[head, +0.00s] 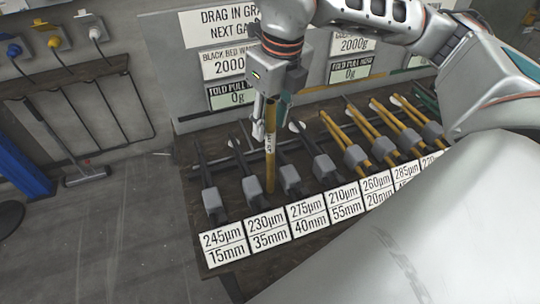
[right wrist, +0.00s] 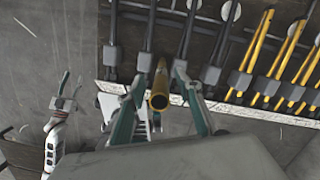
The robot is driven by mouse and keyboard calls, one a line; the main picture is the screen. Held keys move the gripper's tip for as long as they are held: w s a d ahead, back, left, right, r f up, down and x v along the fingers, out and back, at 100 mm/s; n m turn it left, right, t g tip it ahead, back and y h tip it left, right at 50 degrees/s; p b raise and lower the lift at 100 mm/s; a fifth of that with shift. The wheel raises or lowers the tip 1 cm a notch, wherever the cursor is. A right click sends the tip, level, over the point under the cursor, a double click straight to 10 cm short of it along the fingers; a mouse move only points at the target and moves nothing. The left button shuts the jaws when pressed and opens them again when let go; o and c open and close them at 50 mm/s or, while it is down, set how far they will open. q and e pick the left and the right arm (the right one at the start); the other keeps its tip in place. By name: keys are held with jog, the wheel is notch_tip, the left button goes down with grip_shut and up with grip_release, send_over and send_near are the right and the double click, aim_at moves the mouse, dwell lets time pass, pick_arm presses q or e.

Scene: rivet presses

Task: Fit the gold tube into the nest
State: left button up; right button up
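The gold tube (head: 270,158) stands nearly upright in the head view, its lower end in front of the row of rivet presses. My right gripper (head: 268,112) is above the bench, with its fingers on the tube's upper part. In the right wrist view the tube (right wrist: 159,92) points its open round end at the camera, between the two fingers. Whether its lower end touches anything is unclear. I cannot tell which part is the nest. My left gripper (right wrist: 66,92) shows small at the left of the right wrist view; its finger opening is unclear.
Presses with grey blocks (head: 290,180) and dark or yellow handles line the bench closely. White labels (head: 268,231) with sizes run along its front edge. A grey back panel (head: 160,50) with signs stands behind. Open floor (head: 110,230) lies to the left.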

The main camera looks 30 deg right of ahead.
aim_at(268, 131)
jog(key=shift+w+f, duration=0.2)
jog(key=shift+f, duration=0.7)
jog(key=shift+w+f, duration=0.2)
jog(key=shift+f, duration=0.7)
grip_shut()
jog(key=shift+r, duration=0.15)
